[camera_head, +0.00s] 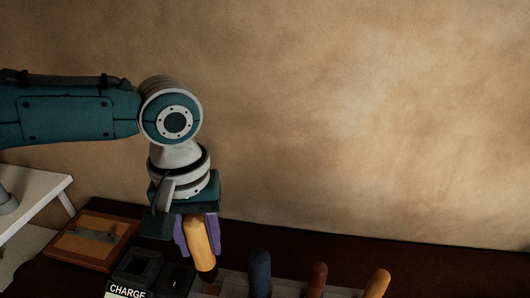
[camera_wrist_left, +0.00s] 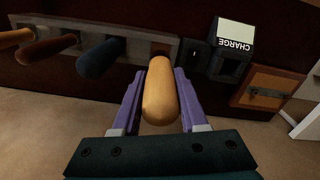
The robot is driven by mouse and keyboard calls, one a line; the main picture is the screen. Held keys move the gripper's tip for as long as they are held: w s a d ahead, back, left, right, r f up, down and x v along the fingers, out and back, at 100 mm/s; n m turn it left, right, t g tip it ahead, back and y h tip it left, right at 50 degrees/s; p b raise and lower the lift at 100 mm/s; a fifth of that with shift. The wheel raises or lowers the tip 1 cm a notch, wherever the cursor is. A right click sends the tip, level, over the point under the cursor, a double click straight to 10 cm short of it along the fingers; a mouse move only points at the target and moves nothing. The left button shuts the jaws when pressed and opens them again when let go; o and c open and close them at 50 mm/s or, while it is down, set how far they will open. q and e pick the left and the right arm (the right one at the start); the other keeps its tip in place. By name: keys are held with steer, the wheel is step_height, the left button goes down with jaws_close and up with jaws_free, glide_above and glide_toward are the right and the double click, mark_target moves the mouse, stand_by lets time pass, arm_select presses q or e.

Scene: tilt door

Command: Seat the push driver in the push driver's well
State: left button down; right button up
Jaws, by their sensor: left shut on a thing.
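My left gripper (camera_head: 198,236) points down with its purple fingers shut on a yellow-orange handle (camera_head: 203,243), likely the push driver. In the left wrist view the handle (camera_wrist_left: 160,95) stands between the fingers. Its lower end is dark in the head view, above or at the left end of a grey rack (camera_head: 233,285). I cannot tell which opening is the push driver's well, or whether the tool's tip is inside one. The rack also shows in the left wrist view (camera_wrist_left: 62,27). My right gripper is in neither view.
In the rack stand a blue handle (camera_head: 260,272), a red-brown handle (camera_head: 317,279) and an orange handle (camera_head: 378,284). A black block labelled CHARGE (camera_wrist_left: 231,46) sits beside the rack. A wooden box (camera_head: 92,240) and a white table (camera_head: 38,190) lie further left. A wall (camera_head: 370,120) rises behind.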

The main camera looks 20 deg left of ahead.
mark_target(193, 220)
arm_select(q)
steer(key=shift+f+b, duration=1.95)
steer(key=shift+f, duration=1.1)
steer(key=shift+c, duration=1.8)
jaws_free()
step_height(193, 220, up, 10)
steer(key=shift+p, duration=1.15)
steer(key=s+d+f+m+t+h, duration=0.1)
steer(key=s+d+m+t+h, duration=0.15)
steer(key=s+d+m, duration=0.65)
steer(key=s+a+r+n+t+y+p, duration=0.1)
steer(key=s+a+r+n+y, duration=0.15)
steer(key=s+a, duration=0.4)
step_height(193, 220, up, 39)
steer(key=m+p, duration=0.1)
steer(key=p, duration=3.7)
steer(key=shift+s+d, duration=0.15)
steer(key=shift+d, duration=0.1)
